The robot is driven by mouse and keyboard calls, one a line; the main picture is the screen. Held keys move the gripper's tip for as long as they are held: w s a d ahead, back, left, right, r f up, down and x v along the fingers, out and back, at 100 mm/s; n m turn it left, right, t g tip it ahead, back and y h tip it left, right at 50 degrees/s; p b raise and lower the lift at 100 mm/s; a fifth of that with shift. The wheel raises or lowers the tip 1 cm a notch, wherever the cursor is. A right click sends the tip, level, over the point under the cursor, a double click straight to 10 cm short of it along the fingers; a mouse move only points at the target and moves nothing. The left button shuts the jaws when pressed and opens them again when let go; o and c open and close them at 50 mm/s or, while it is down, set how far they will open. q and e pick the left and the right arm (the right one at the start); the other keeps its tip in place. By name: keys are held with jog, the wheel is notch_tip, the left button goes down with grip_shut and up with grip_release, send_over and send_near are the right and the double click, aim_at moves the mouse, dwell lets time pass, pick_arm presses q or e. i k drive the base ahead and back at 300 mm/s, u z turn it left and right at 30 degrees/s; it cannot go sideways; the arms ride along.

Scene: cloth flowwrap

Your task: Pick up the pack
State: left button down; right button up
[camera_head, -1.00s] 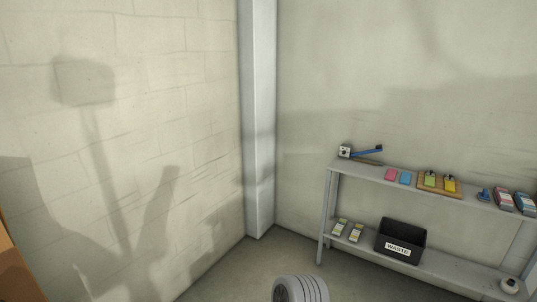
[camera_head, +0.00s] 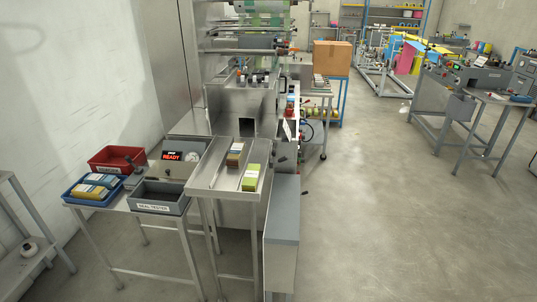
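A green-and-white pack (camera_head: 251,178) lies on the steel outfeed table (camera_head: 222,186) in front of the wrapping machine. A brown pack (camera_head: 235,155) lies farther back on the same table, nearer the machine's opening. Several more packs (camera_head: 92,187) lie in a blue tray (camera_head: 71,194) on the side table at left. I cannot tell from the frames which pack is meant. Neither of my grippers is in view.
The side table (camera_head: 104,207) also holds a red bin (camera_head: 117,156), a dark bin labelled SEAL TESTER (camera_head: 160,199) and a device showing READY (camera_head: 172,154). A grey-topped cabinet (camera_head: 283,226) stands right of the outfeed table. The floor (camera_head: 370,220) at right is clear.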

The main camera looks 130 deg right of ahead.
aim_at(235, 156)
jog(key=z, duration=3.5)
jog(key=i, duration=0.1)
jog(key=z, duration=0.1)
